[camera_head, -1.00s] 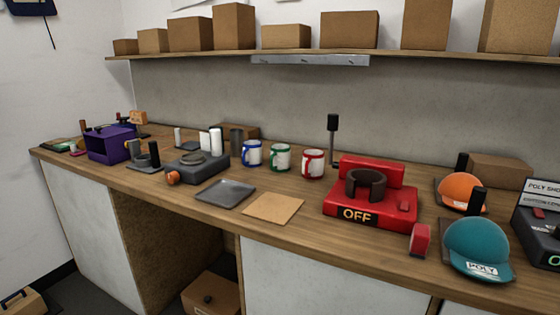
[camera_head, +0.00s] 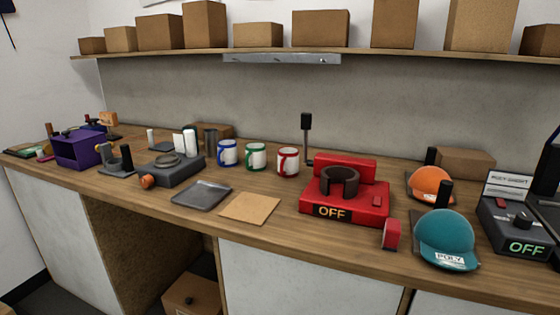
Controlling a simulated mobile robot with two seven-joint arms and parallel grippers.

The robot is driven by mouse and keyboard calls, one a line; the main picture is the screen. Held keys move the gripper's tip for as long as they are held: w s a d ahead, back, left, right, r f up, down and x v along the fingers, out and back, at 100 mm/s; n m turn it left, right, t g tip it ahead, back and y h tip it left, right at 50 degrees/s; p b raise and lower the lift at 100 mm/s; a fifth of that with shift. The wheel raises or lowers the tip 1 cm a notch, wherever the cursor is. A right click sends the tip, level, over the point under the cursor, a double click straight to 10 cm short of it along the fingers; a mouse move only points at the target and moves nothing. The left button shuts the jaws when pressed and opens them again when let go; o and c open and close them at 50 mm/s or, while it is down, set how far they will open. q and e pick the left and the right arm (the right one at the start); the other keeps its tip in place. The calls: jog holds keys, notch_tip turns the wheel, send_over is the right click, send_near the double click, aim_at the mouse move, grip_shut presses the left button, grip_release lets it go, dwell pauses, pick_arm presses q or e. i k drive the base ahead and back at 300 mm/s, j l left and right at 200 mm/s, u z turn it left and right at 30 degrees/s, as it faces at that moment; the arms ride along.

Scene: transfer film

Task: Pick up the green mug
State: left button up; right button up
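The green mug (camera_head: 256,156) is white with a green rim and a green handle on its left side. It stands upright on the wooden counter (camera_head: 280,235), in a row between the blue mug (camera_head: 228,153) on its left and the red mug (camera_head: 288,162) on its right. The mugs look close together with small gaps. Neither of my grippers shows in the head view.
A red press (camera_head: 345,195) marked OFF stands right of the mugs. A grey tray (camera_head: 201,195) and a tan board (camera_head: 249,207) lie in front. A dark grey device (camera_head: 172,170) is to the left. A shelf with boxes (camera_head: 258,35) hangs above.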

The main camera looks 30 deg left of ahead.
aim_at(256, 152)
jog(key=j+z, duration=0.3)
jog(key=k+j+z, duration=0.15)
jog(key=j+z, duration=0.2)
jog(key=j, duration=0.15)
jog(key=k+j+z, duration=0.15)
jog(key=j+z, duration=0.15)
jog(key=k+j+z, duration=0.15)
jog(key=j+z, duration=0.15)
jog(key=j, duration=0.1)
